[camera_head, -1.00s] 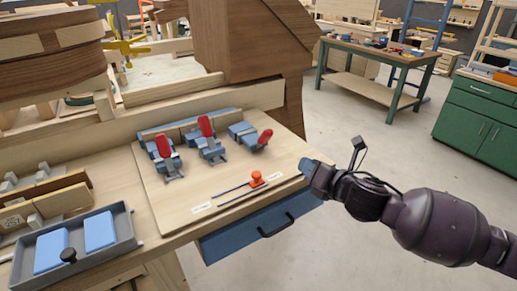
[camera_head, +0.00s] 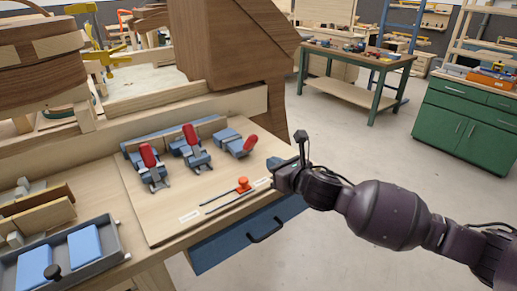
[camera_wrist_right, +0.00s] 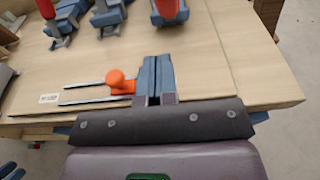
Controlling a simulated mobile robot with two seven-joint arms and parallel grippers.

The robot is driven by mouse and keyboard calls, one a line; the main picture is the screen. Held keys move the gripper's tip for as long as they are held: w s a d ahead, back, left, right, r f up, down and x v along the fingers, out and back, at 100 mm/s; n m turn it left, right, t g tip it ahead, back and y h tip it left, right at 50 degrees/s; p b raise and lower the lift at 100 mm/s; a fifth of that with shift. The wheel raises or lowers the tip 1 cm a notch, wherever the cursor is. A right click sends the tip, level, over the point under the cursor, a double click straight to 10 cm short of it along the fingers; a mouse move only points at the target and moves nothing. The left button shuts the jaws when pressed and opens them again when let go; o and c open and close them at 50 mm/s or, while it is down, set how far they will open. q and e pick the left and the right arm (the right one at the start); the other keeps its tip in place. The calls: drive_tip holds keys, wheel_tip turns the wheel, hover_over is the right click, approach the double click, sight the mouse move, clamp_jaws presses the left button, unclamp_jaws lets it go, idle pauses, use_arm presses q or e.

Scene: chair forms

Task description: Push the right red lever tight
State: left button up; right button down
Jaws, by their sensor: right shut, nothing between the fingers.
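Three blue toggle clamps with red levers stand on a wooden board (camera_head: 150,218). The right red lever (camera_head: 250,143) leans over to the right, lower than the upright middle lever (camera_head: 190,134) and left lever (camera_head: 148,156). The right lever also shows at the top of the right wrist view (camera_wrist_right: 170,12). My right gripper (camera_head: 277,165) is over the board's right edge, in front of and right of the right lever, apart from it. Its blue fingers (camera_wrist_right: 154,72) are shut and empty. My left gripper is not in view.
An orange knob (camera_head: 242,184) on a slotted track sits just left of my right gripper. A grey tray (camera_head: 112,240) with blue blocks lies front left. A blue drawer (camera_head: 225,245) is under the bench. A wooden post (camera_head: 225,50) rises behind the clamps.

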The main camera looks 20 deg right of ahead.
sight(251, 144)
drive_tip(key=w, duration=0.1)
drive_tip(key=w+a, duration=0.1)
drive_tip(key=w, duration=0.3)
drive_tip(key=shift+a+r, duration=0.35)
drive_tip(key=shift+a, duration=0.05)
drive_tip(key=shift+w+a+r, duration=0.25)
drive_tip(key=shift+w+r, duration=0.2)
drive_tip(key=shift+w, duration=0.2)
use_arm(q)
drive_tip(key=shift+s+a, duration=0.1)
use_arm(e)
drive_tip(key=shift+w, duration=0.1)
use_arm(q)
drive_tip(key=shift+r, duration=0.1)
use_arm(e)
drive_tip(key=shift+r, duration=0.1)
